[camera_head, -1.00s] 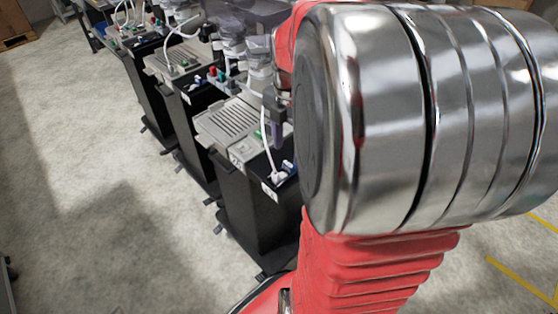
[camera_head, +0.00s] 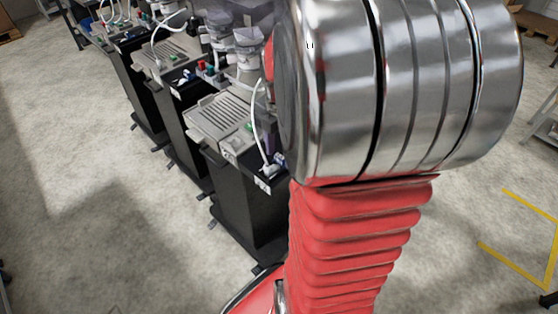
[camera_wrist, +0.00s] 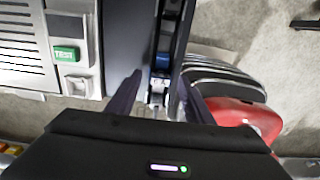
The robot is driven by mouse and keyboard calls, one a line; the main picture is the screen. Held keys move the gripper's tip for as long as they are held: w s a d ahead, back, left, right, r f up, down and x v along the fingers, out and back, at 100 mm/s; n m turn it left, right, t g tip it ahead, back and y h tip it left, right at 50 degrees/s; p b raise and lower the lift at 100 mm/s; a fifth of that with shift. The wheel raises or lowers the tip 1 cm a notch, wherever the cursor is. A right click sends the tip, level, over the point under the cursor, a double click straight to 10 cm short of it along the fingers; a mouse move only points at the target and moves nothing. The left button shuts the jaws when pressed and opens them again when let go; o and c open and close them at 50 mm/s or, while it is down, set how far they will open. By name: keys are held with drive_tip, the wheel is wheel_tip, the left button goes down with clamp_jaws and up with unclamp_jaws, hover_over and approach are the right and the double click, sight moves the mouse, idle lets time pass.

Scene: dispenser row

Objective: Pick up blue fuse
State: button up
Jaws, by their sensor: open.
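The blue fuse (camera_wrist: 162,61) shows in the wrist view as a small blue piece in a narrow dark slot or strip, just beyond a white and grey fitting (camera_wrist: 157,92). My gripper (camera_wrist: 161,79) is open, with one dark finger on each side of the fitting. The fuse lies between and slightly ahead of the fingertips, and nothing is held. In the head view, a small blue piece (camera_head: 280,158) shows at the right edge of the nearest dispenser's top. My arm hides most of the gripper there.
The nearest dispenser (camera_head: 243,196) has a black body and a ribbed grey tray (camera_head: 217,117). A green button (camera_wrist: 65,53) sits at left in the wrist view. A white cable (camera_head: 257,130) rises beside my arm. More dispensers stand in a row behind; the floor at left is clear.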

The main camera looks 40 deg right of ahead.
sight(280, 156)
drive_tip(key=shift+c, duration=0.5)
clamp_jaws()
drive_tip(key=shift+r, duration=0.1)
wheel_tip(280, 156, up, 10)
idle(0.6)
drive_tip(key=shift+r, duration=1.05)
idle(1.6)
wheel_tip(280, 156, up, 3)
drive_tip(key=shift+f, duration=0.15)
idle(0.3)
drive_tip(key=shift+w, duration=0.1)
